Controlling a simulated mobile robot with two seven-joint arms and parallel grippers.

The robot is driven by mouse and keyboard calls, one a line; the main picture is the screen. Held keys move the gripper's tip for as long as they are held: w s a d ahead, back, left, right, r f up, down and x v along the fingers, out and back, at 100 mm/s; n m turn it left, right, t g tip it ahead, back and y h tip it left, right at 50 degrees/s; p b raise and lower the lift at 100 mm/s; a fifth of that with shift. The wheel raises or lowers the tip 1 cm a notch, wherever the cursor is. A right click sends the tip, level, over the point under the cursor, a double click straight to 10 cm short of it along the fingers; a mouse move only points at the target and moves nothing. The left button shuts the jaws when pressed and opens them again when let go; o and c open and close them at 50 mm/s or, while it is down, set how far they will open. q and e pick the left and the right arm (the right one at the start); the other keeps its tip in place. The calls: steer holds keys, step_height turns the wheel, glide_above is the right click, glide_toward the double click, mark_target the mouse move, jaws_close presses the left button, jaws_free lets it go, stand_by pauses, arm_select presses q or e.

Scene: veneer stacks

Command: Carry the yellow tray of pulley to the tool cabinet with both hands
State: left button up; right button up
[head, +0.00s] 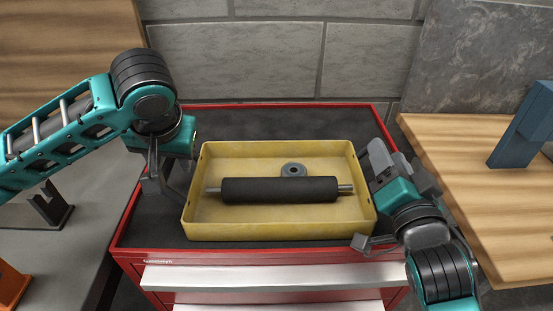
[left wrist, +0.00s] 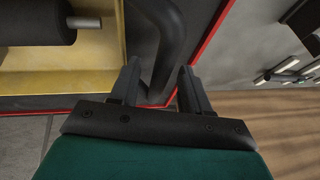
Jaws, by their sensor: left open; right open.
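The yellow tray (head: 280,232) rests on the dark top of the red tool cabinet (head: 240,112). In it lie a black roller (head: 280,190) with metal shaft ends and, behind that, a small grey pulley (head: 293,169). My left gripper (head: 163,178) is open beside the tray's left wall, apart from it as far as I can tell. My right gripper (head: 371,203) is open at the tray's right wall; contact is unclear. The left wrist view shows my left gripper's open fingers (left wrist: 160,88), with the tray (left wrist: 98,62) and roller (left wrist: 32,20) at left.
A grey bench (head: 75,235) stands left, with an orange object (head: 10,285) on it. A wooden table (head: 480,180) with a blue item (head: 525,125) stands right. A block wall (head: 235,60) closes the back. Pale drawer fronts (head: 270,276) show at the cabinet's front.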

arm_select(q)
steer(key=v, duration=0.5)
steer(key=shift+s+r, duration=0.15)
steer(key=shift+r, duration=0.15)
arm_select(e)
step_height(320, 180, down, 2)
steer(key=shift+f+g, duration=0.1)
steer(key=shift+g, duration=0.2)
steer(key=shift+s+a, duration=0.1)
steer(key=shift+s, duration=0.2)
arm_select(q)
steer(key=shift+d, duration=0.1)
arm_select(e)
steer(key=shift+s+d+r, duration=0.15)
steer(key=shift+s+r, duration=0.15)
steer(key=shift+s, duration=0.95)
steer(key=shift+s+d+r, duration=0.15)
steer(key=shift+s+r, duration=0.2)
steer(key=shift+s, duration=0.85)
steer(key=shift+s+d+r, duration=0.15)
steer(key=shift+s+r, duration=0.15)
steer(key=shift+s, duration=0.95)
